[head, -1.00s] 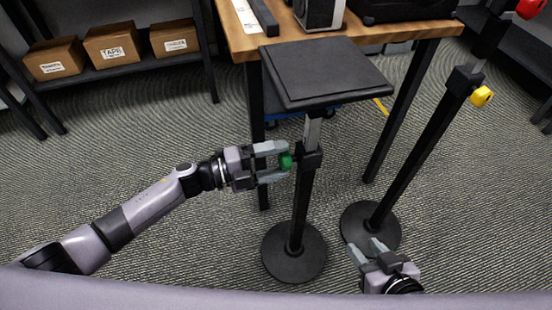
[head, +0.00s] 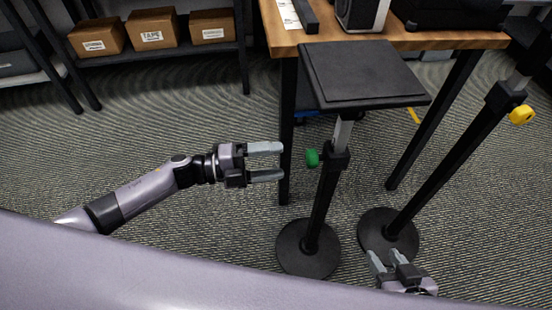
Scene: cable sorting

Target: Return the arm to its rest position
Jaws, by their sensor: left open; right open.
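My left gripper (head: 266,161) is open and empty. Its fingers point right, a short gap to the left of the green knob (head: 312,158) on the stand (head: 318,210) with the flat black top plate. The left arm (head: 145,195) reaches in from the left, over the carpet. My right gripper (head: 387,262) is open and empty at the lower right, close to the round base of the second stand; only its front part shows.
A wooden table (head: 440,40) stands behind the first stand. A second black stand (head: 450,150) with a yellow knob (head: 521,115) leans across the right. Cardboard boxes (head: 153,30) sit on a shelf at the back left. Carpet (head: 150,110) is clear around the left arm.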

